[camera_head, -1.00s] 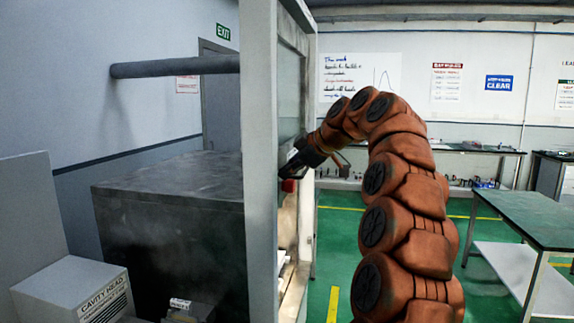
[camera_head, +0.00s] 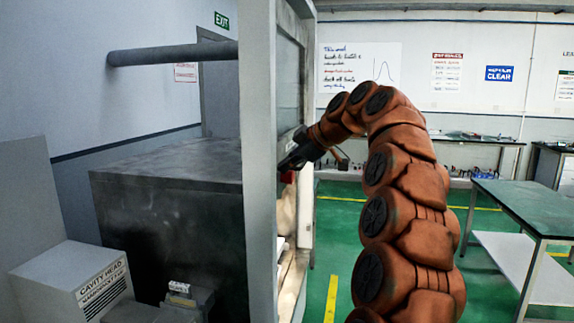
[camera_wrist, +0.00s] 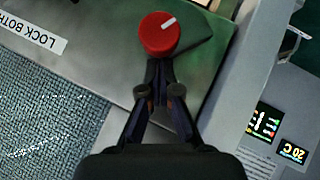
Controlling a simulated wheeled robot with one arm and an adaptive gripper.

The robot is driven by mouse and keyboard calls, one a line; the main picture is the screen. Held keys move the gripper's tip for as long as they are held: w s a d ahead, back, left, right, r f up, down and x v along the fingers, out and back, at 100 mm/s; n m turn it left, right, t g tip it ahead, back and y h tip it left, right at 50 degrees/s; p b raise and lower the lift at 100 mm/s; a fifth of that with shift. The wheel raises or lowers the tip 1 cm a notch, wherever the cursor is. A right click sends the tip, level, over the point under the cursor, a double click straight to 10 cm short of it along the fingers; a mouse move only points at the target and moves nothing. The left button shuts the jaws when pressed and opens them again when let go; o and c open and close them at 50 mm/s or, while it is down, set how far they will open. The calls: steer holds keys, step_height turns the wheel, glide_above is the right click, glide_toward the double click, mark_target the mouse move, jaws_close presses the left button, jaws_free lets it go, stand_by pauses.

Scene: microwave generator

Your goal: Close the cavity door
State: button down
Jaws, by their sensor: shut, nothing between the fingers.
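In the wrist view, a red round knob (camera_wrist: 159,33) with a white mark sits on a grey metal plate (camera_wrist: 100,38). A speckled grey mesh panel (camera_wrist: 45,110) lies beside the plate. My gripper (camera_wrist: 158,68) is shut and empty, its fingertips right at the knob's lower edge; I cannot tell whether they touch it. In the head view, my gripper (camera_head: 284,166) reaches behind the tall pale frame (camera_head: 259,150), and a bit of the red knob (camera_head: 288,177) shows beside it. The frame hides much of the panel there, so I cannot tell how the cavity door stands.
A dark metal cabinet (camera_head: 180,220) stands left of the frame. A box labelled "CAVITY HEAD" (camera_head: 85,285) is at the lower left. A grey pipe (camera_head: 170,54) runs above the cabinet. A green-topped table (camera_head: 520,205) stands right, with open green floor between.

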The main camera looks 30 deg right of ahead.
step_height(320, 180, down, 47)
steer(key=b, duration=3.6)
steer(key=shift+f, duration=0.2)
